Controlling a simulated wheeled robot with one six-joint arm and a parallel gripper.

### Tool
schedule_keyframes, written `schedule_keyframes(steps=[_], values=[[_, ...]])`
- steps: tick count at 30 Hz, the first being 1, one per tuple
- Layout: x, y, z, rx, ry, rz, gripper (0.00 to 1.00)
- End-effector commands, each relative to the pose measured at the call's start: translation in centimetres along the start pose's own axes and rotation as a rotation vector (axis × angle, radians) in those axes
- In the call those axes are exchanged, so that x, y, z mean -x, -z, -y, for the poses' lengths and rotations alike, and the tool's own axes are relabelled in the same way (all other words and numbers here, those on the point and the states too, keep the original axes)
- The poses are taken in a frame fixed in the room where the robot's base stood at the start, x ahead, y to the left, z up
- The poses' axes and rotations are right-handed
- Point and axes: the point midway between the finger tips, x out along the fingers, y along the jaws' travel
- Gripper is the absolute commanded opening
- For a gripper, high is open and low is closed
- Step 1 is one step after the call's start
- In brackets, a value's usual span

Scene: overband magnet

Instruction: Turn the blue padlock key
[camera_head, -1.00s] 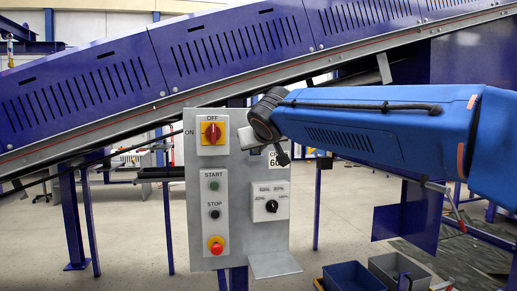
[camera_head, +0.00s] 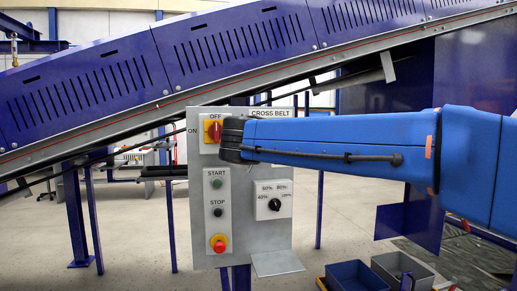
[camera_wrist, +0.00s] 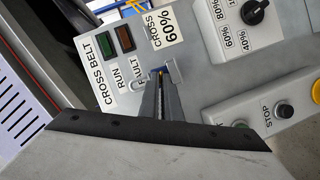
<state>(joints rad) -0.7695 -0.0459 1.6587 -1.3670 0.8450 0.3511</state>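The blue padlock key cannot be made out clearly in either view. In the wrist view, my gripper (camera_wrist: 163,76) has its two dark fingers close together, pointing at the grey control panel (camera_wrist: 216,88). A tiny yellow and blue spot shows at the fingertips, too small to identify. Small grey pieces stand on both sides of the tips, one partly over the FAULT label (camera_wrist: 146,78). In the head view, my blue arm hides the fingers. My wrist is beside the red rotary switch (camera_head: 213,131) on its yellow plate.
The panel carries a START and STOP box (camera_head: 218,211), a red emergency button (camera_head: 219,243) and a black percentage dial (camera_head: 275,204). A small shelf (camera_head: 277,263) juts out below. Open bins (camera_head: 355,277) stand lower right. The sloping blue conveyor (camera_head: 95,92) runs behind.

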Motion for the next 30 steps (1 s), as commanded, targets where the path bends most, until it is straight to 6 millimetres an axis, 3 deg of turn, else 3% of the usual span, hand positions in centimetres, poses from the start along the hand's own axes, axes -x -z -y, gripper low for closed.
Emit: schedule_keyframes(steps=[9, 25, 28, 30], values=[[-0.02, -0.03, 0.15, 0.109, -0.045, 0.000, 0.00], [-0.02, -0.03, 0.16, 0.129, -0.053, 0.000, 0.00], [-0.02, -0.03, 0.16, 0.128, -0.053, 0.000, 0.23], [-0.02, -0.03, 0.18, 0.128, -0.053, 0.000, 0.23]])
